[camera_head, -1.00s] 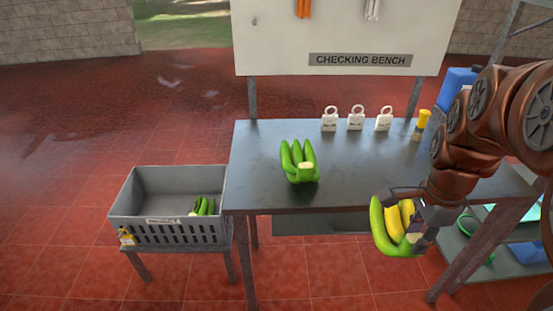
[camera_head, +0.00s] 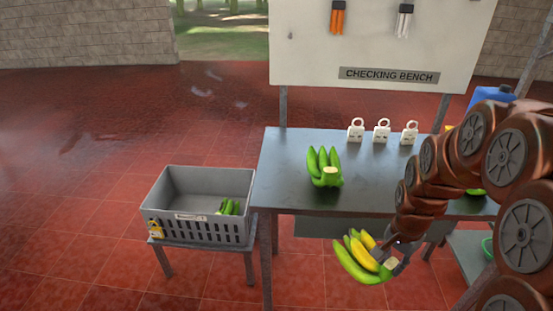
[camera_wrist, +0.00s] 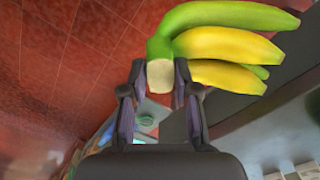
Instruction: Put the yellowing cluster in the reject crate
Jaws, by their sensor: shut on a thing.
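The yellowing cluster (camera_head: 362,257) is a bunch of green and yellow bananas, held in the air in front of the bench. My gripper (camera_head: 396,262) is shut on its cut crown; in the wrist view the two fingers (camera_wrist: 160,85) stand on either side of the pale crown, and the cluster (camera_wrist: 225,45) hangs out beyond them. The reject crate (camera_head: 200,231) is probably the grey crate on a low stand left of the bench. It holds some green bananas (camera_head: 230,207); its small label is too small to read. My gripper is well to the right of the crate.
The checking bench (camera_head: 285,165) carries a green cluster (camera_head: 324,168) and several white tags with rings (camera_head: 381,133) at the back. A sign board stands behind it. A yellow tag (camera_head: 155,228) hangs on the crate's front left. Floor in front of the crate is clear.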

